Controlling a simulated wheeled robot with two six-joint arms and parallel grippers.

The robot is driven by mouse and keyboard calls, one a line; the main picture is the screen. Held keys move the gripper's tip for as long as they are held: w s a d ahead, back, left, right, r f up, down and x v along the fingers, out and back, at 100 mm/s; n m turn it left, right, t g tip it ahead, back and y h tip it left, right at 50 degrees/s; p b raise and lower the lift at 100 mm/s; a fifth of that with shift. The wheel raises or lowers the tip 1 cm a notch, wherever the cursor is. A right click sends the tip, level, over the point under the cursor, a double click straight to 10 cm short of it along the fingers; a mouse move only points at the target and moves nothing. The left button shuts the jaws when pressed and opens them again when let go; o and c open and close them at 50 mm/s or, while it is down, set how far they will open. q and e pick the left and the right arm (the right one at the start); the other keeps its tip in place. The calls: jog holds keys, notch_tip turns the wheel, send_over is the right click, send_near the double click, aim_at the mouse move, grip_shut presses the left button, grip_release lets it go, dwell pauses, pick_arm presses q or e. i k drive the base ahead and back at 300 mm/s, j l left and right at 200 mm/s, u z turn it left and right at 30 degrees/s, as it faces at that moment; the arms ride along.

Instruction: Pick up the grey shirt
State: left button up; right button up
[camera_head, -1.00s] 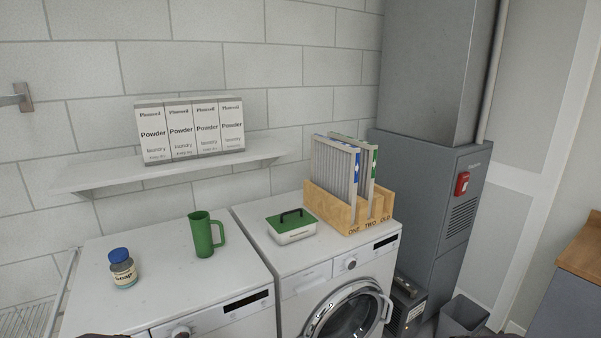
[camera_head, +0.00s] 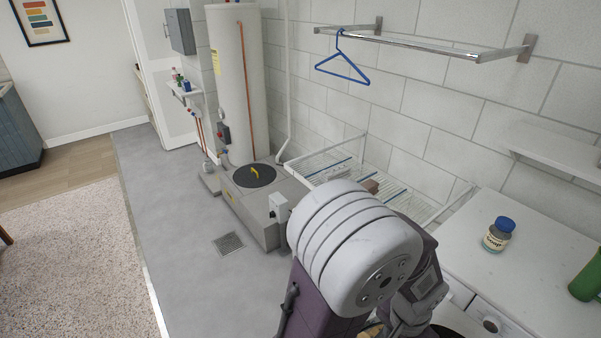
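I see no grey shirt in the head view. A large white and purple arm joint of mine fills the lower middle and hides part of the floor and drying rack behind it. Neither gripper's fingers show. A blue hanger (camera_head: 343,68) hangs empty from the chrome wall rail (camera_head: 430,45).
A white wire drying rack (camera_head: 318,163) stands along the wall, partly behind my arm. A washer top (camera_head: 540,243) at right holds a soap jar (camera_head: 497,235) and a green jug (camera_head: 588,277). A water heater (camera_head: 236,85) stands at the back. Grey floor (camera_head: 180,215) at left is clear.

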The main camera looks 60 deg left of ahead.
aim_at(342, 171)
jog(key=u, duration=1.8)
jog(key=j, duration=0.4)
jog(key=i+j+z, duration=0.1)
jog(key=j, duration=0.25)
jog(key=i+j, duration=0.2)
jog(key=j, duration=0.15)
jog(key=i+j+z, duration=0.15)
jog(key=j, duration=0.2)
jog(key=i+j, duration=0.2)
jog(key=j, duration=0.15)
jog(key=i+j+z, duration=0.1)
jog(key=j, duration=0.3)
jog(key=i+j, duration=0.25)
jog(key=i+z, duration=0.2)
jog(key=i, duration=0.55)
jog(key=i+j+z, duration=0.2)
jog(key=i, duration=0.55)
